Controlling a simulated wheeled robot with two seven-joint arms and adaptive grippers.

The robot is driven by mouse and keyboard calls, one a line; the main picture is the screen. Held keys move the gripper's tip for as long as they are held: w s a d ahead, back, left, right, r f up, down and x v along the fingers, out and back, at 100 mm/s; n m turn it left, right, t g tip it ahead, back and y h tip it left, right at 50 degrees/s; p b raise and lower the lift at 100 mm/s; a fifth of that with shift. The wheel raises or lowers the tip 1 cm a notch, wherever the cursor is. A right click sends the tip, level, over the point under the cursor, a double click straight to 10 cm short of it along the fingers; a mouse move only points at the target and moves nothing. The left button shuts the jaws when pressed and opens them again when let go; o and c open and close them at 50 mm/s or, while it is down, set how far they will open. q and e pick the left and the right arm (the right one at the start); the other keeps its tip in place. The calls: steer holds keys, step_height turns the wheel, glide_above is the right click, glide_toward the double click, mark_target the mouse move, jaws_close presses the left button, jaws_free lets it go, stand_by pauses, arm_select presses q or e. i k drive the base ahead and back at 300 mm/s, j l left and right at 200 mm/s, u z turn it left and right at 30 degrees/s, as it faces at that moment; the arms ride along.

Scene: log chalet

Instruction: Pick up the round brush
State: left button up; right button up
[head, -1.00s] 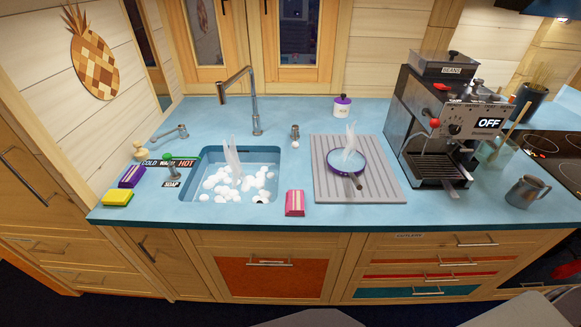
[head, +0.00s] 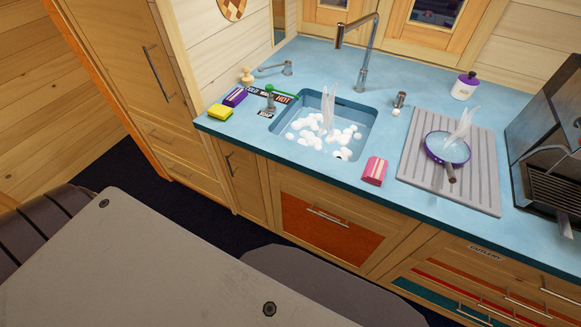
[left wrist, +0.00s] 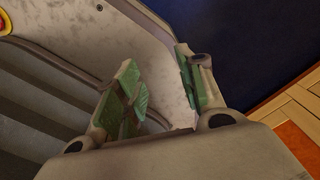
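A small wooden round brush (head: 247,75) with a knob-like top stands at the back left of the blue counter (head: 305,58), against the wall, in the head view. It looks upright; its bristles are too small to make out. My left gripper (left wrist: 158,60) shows only in the left wrist view. Its two green-padded fingers are apart with nothing between them, over my own grey body and the dark floor, away from the counter. My right gripper is in neither view.
The sink (head: 367,112) holds white foam. A pink sponge (head: 374,171), a drainboard (head: 413,165) with a pan (head: 436,150), and a coffee machine (head: 548,130) stand farther right.

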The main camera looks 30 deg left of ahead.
mark_target(248, 79)
steer(key=u, duration=1.25)
steer(key=i+j+u, duration=0.35)
steer(key=i+j, duration=0.5)
steer(key=j, duration=0.15)
